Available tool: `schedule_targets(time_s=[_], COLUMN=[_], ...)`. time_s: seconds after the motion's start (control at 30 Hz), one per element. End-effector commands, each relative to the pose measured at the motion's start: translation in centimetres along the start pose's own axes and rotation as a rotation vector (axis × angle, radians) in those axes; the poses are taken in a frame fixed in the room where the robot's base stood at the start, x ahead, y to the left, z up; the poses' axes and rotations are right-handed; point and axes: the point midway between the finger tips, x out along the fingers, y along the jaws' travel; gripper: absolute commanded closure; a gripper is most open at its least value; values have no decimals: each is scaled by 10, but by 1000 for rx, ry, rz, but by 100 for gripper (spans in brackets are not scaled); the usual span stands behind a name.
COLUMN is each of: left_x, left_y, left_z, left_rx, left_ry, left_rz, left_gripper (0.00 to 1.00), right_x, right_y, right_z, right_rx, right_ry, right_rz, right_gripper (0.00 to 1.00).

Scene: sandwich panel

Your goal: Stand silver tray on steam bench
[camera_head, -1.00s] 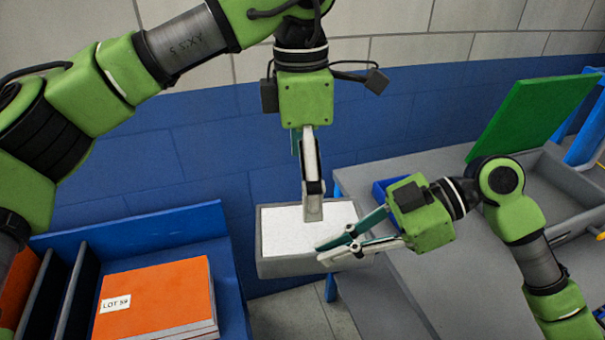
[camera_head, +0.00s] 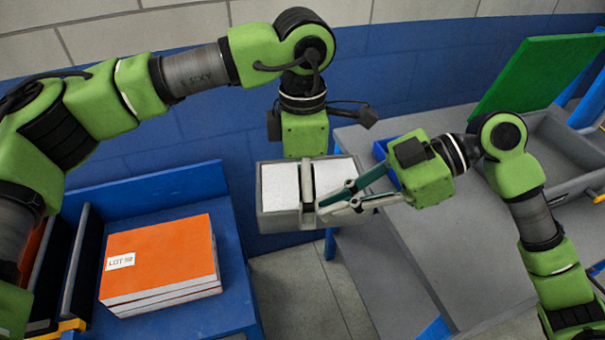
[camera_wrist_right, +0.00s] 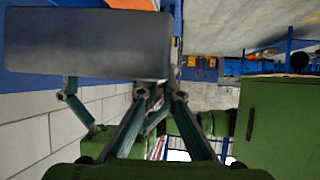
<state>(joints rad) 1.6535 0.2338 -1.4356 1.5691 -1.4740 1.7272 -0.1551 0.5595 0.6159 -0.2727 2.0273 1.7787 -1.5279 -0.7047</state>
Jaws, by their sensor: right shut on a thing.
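A silver-grey tray (camera_head: 278,222) with white contents hangs in the air between my two arms. My right gripper (camera_head: 328,203) is shut on the tray's front side, right of its middle. In the right wrist view the tray (camera_wrist_right: 88,42) fills the upper left as a plain grey face. No bench is labelled as a steam bench.
A blue rack (camera_head: 190,325) at the left holds a stack of orange-topped boards (camera_head: 165,255) marked LOT. A grey bench (camera_head: 385,255) stands at the right with a grey bin (camera_head: 575,155) and a green panel (camera_head: 535,75). Floor shows between them.

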Motion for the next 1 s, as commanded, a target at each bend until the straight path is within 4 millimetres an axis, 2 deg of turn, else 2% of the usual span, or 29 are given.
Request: schedule_targets(time_s=[0.23,0.3,0.4,0.43,0.5,0.53,0.87,1.0], left_x=[0,0,0,0,0,0,0,0], left_y=[0,0,0,0,1,1,0,0], left_z=[0,0,0,0,0,0,0,0], left_rx=[0,0,-1,-1,-1,-1,-1,0], left_ry=[0,0,0,0,-1,-1,-1,-1], left_rz=[0,0,0,1,2,2,1,1], left_gripper=[0,18,40,40,40,40,40,40], right_x=[0,0,0,0,0,0,-1,-11], right_y=[0,0,0,0,0,0,0,1], right_z=[-1,-1,-1,-1,-1,-1,0,0], right_rx=[-2,-2,-2,-2,-2,-2,0,1], right_ry=[2,2,2,2,2,2,0,-2], right_rz=[1,1,0,0,0,0,0,3], right_gripper=[100,100,100,100,81,74,74,74])
